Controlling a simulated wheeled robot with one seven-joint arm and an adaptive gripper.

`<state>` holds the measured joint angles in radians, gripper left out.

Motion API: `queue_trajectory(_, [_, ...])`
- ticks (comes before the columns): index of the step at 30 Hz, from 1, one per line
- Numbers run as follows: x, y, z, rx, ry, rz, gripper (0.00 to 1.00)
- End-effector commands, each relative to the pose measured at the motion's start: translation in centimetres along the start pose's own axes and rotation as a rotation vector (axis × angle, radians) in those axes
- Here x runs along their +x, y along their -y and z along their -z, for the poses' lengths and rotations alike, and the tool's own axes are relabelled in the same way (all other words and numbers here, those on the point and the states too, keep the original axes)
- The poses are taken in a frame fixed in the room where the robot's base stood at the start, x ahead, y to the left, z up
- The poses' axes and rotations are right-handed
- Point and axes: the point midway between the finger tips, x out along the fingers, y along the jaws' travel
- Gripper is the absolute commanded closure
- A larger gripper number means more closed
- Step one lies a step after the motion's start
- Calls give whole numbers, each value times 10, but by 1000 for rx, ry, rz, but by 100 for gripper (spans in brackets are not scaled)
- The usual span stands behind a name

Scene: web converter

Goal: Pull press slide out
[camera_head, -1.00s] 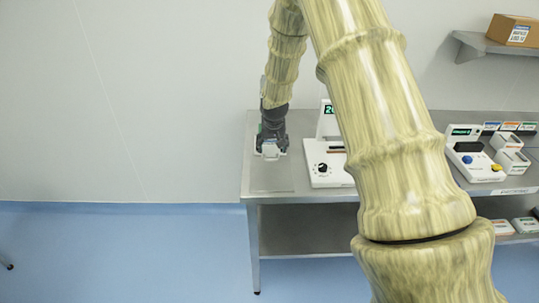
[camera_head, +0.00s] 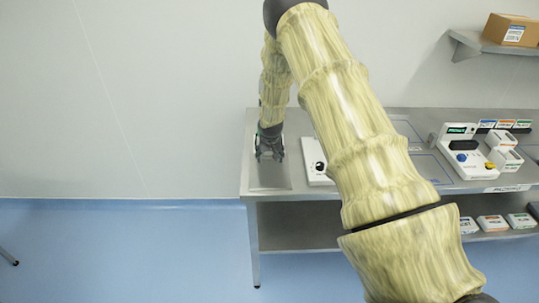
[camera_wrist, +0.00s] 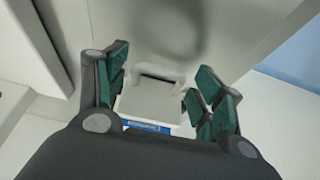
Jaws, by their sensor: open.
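My gripper (camera_head: 269,155) is over the left end of the steel table, with its fingers spread and pointing down. In the wrist view its green-padded fingers (camera_wrist: 165,92) stand on both sides of a small white block (camera_wrist: 150,102) with a loop handle (camera_wrist: 158,72) and a blue label. The fingers appear apart from the block. I cannot tell whether this block is the press slide. A white unit with a black knob (camera_head: 317,167) stands to the right of the gripper in the head view. My arm hides much of this unit.
The steel table (camera_head: 245,180) has a bare left end. To the right stand a white device with a green display (camera_head: 457,131) and several small labelled boxes. A cardboard box (camera_head: 511,30) sits on a wall shelf. More small boxes lie on the lower shelf.

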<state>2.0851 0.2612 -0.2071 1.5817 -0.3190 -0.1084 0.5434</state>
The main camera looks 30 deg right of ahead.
Motion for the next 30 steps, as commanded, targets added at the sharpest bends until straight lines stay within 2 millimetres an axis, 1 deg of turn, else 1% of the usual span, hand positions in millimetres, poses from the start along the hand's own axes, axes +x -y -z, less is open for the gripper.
queue_trajectory(10, [2, 0, 0, 0, -1, 1, 32])
queue_trajectory(11, [2, 0, 0, 0, -1, 1, 34])
queue_trajectory(12, [2, 0, 0, 0, -1, 1, 41])
queue_trajectory(17, [2, -1, 0, 1, 0, 0, 70])
queue_trajectory(21, [2, -2, 0, 2, 1, -1, 96])
queue_trajectory(22, [2, -2, 0, 2, 1, -1, 100])
queue_trajectory(30, [3, 0, 0, 0, 1, 0, 100])
